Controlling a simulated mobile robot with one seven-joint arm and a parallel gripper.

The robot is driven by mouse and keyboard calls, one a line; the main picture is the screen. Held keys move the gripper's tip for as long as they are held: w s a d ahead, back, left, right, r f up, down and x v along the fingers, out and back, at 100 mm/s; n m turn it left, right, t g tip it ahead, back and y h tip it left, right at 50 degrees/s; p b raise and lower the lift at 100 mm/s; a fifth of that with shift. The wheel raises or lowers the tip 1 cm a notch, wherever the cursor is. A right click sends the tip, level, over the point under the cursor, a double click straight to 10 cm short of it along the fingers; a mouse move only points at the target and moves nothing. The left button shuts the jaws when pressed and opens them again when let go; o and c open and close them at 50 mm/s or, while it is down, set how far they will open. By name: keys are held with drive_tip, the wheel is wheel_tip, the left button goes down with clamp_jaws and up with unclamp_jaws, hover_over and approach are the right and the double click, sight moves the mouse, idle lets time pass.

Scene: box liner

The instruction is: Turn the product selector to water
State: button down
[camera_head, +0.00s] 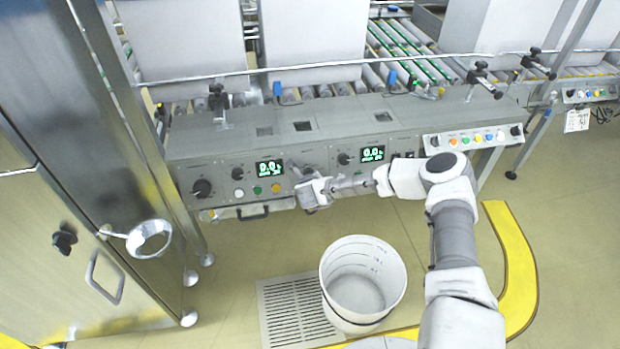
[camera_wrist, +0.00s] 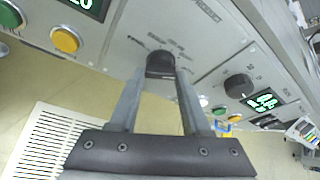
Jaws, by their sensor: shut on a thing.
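The product selector is a black knob (camera_wrist: 160,62) on the grey control panel, with small labels around it that are too blurred to read. My gripper (camera_wrist: 160,75) has its two long grey fingers on either side of this knob, shut on it. In the head view my gripper (camera_head: 304,178) is at the front of the panel (camera_head: 225,150), between the two green displays, and hides the knob. I cannot tell which label the knob points to.
Another black knob (camera_head: 202,188) is at the panel's left, near green and yellow buttons. A further knob (camera_wrist: 238,86) sits to the right of my gripper. A white bucket (camera_head: 362,275) stands on the floor below. A steel cabinet (camera_head: 60,200) stands at the left.

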drive_tip(key=shift+m+y, duration=0.4)
drive_tip(key=shift+m, duration=0.4)
drive_tip(key=shift+c, duration=1.8)
unclamp_jaws()
drive_tip(key=p+v, duration=0.4)
drive_tip(key=v, duration=1.3)
drive_tip(key=shift+r, duration=0.4)
drive_tip(key=shift+d, duration=0.1)
